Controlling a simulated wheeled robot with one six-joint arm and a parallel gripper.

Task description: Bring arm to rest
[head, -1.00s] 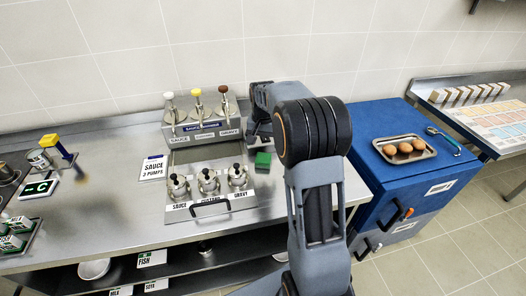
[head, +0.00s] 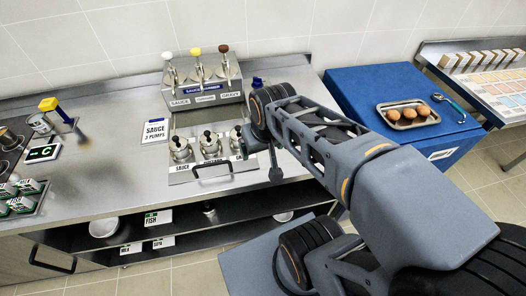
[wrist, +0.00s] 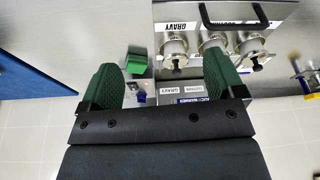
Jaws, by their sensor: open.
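My gripper (wrist: 163,82) is open in the wrist view, with its two green fingers apart and nothing held between them. A green block (wrist: 137,60) lies on the steel counter beyond the fingers, beside the lidded sauce pots (wrist: 213,42). In the head view my arm reaches from the lower right up to the counter, with its end just right of the sauce pots (head: 210,145). The arm's end is seen partly from behind, and the fingers are hard to make out there.
A pump dispenser (head: 203,85) stands behind the pots. A blue cabinet (head: 355,85) to the right carries a tray of eggs (head: 408,114) and a spoon (head: 450,108). A "sauce 2 pumps" sign (head: 155,131) stands left of the pots. The counter's front middle is clear.

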